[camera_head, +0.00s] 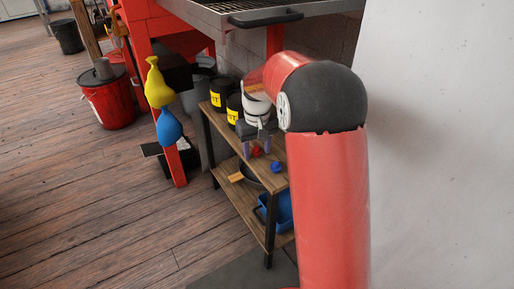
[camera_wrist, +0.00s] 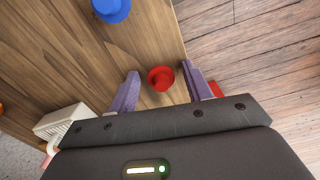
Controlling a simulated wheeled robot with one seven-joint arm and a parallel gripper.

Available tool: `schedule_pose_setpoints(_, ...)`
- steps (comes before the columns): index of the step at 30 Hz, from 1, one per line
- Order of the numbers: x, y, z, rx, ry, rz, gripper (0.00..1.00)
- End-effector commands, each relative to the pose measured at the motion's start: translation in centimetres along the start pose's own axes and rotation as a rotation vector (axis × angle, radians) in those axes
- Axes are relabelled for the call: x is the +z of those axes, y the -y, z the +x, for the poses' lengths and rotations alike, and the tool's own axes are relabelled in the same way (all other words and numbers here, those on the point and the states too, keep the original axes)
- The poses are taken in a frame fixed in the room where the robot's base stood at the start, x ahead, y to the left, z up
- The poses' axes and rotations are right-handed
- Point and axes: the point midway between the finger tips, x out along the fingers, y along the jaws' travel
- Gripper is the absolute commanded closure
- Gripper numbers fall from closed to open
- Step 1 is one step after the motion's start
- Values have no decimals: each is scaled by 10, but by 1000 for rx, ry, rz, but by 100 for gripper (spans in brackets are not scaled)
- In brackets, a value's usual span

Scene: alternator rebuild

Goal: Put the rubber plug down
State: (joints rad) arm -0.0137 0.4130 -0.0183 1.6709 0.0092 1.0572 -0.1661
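A red plug-like piece with a round flange (camera_wrist: 160,79) lies between my fingers in the wrist view, close to the shelf edge. It also shows in the head view (camera_head: 256,152). My gripper (camera_wrist: 160,71) has its two purple fingers apart, with a visible gap on each side of the red piece. In the head view, my gripper (camera_head: 256,147) is low over the wooden shelf top. I cannot tell whether the red piece fully rests on the wood. A similar blue piece (camera_wrist: 111,9) sits apart on the shelf top, also seen in the head view (camera_head: 276,167).
Black tins with yellow labels (camera_head: 219,95) stand at the back of the wooden shelf (camera_head: 225,128). A blue bin (camera_head: 285,210) sits on the lower shelf. A yellow and blue hanging item (camera_head: 158,85) and a red bucket (camera_head: 108,103) are left. Plank floor is open left.

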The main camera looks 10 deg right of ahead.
Motion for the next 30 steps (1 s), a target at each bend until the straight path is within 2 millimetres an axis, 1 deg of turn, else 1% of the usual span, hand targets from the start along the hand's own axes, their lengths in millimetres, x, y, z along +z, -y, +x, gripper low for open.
schedule_pose_setpoints(8, 0, 0, -3, 0, -1, 0, 51)
schedule_pose_setpoints(11, 0, 0, -12, 0, -2, 0, 51)
schedule_pose_setpoints(18, -1, 0, -53, 1, -4, 0, 51)
schedule_pose_setpoints(21, -1, 0, -67, 1, -3, 0, 51)
schedule_pose_setpoints(25, 0, 0, -76, 0, -1, 0, 51)
schedule_pose_setpoints(30, 0, 0, -78, 0, 0, 0, 51)
